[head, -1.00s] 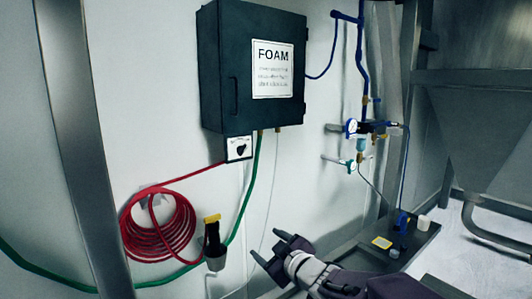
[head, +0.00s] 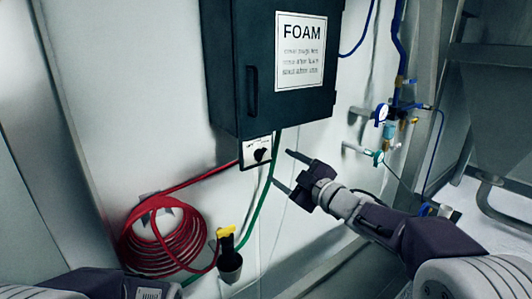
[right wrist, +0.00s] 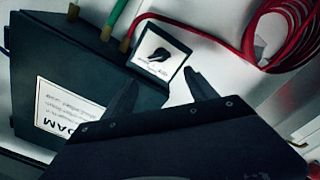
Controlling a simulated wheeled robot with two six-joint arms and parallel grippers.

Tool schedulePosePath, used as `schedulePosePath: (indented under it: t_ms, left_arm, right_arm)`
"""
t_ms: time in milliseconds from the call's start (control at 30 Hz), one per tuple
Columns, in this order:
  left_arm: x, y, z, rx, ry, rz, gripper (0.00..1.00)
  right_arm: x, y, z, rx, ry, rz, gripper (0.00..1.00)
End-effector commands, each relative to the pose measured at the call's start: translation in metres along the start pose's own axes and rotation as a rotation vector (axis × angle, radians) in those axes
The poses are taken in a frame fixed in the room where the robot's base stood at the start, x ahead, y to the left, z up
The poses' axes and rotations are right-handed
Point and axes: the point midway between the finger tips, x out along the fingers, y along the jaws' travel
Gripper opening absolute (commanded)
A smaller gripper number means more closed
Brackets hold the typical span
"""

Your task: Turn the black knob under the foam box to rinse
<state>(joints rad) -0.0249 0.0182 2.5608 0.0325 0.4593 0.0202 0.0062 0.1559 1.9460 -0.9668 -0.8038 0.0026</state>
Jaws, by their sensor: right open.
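The black knob (head: 260,155) sits on a small white plate (head: 249,150) under the dark foam box (head: 228,70). In the right wrist view the knob (right wrist: 159,55) shows on its plate, just beyond my fingertips. My right gripper (head: 282,170) is open and empty, just right of the knob in the head view, with its fingers pointing left toward it. In the right wrist view its two fingers (right wrist: 162,85) are spread apart, and no contact with the knob shows. A dark part of my left arm shows at the lower left; its gripper is not in view.
A green hose (head: 264,190) hangs down from the box close to my right fingers. A coiled red hose (head: 165,240) hangs at lower left. A black holder with a yellow top (head: 228,250) is beside it. Blue pipes and gauges (head: 385,120) are at right.

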Motion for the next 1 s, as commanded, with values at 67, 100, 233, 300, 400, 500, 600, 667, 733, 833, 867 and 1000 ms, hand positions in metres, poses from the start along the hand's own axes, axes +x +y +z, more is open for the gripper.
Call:
schedulePosePath:
  t_ms: [67,100,233,300,400,500,600,667,733,833,867,1000]
  left_arm:
    - [-0.006,0.0,-0.001,0.0,0.0,0.0,0.36]
    - [-0.009,0.0,-0.001,0.0,0.0,0.0,0.36]
    - [-0.021,0.0,-0.003,0.0,0.001,0.0,0.36]
    - [-0.027,0.001,-0.003,0.0,0.001,0.0,0.36]
    - [-0.033,0.001,-0.004,0.0,0.001,0.0,0.36]
    - [-0.035,0.001,-0.004,0.0,0.001,0.0,0.36]
    - [-0.035,0.001,-0.004,0.0,0.001,0.0,0.36]
    - [-0.035,0.001,-0.004,0.0,0.0,0.0,0.36]
    - [-0.034,0.001,-0.004,0.0,0.0,0.0,0.36]
    - [-0.034,0.001,-0.004,0.0,0.001,0.0,0.36]
    - [-0.034,0.001,-0.004,0.0,0.001,0.0,0.36]
    - [-0.034,0.001,-0.004,0.0,0.0,0.0,0.36]
  right_arm:
    - [0.011,0.0,-0.002,0.001,0.001,-0.004,0.66]
    - [0.019,0.0,-0.002,0.003,0.001,-0.005,0.66]
    - [0.048,0.001,-0.003,0.003,0.001,-0.005,0.66]
    - [0.061,0.001,-0.002,0.003,-0.001,-0.004,0.66]
    - [0.076,0.001,-0.002,0.002,0.0,-0.002,0.66]
    - [0.085,0.0,-0.001,0.001,-0.001,-0.002,0.66]
    - [0.088,-0.001,0.0,0.001,-0.001,-0.001,0.66]
    - [0.088,-0.001,0.0,0.001,-0.001,-0.001,0.66]
    - [0.088,-0.001,0.001,0.001,-0.001,-0.001,0.66]
    - [0.088,-0.001,0.001,0.001,-0.001,-0.001,0.52]
    - [0.088,-0.001,0.001,0.001,-0.001,-0.001,0.44]
    - [0.087,-0.001,0.001,0.001,-0.001,-0.001,0.05]
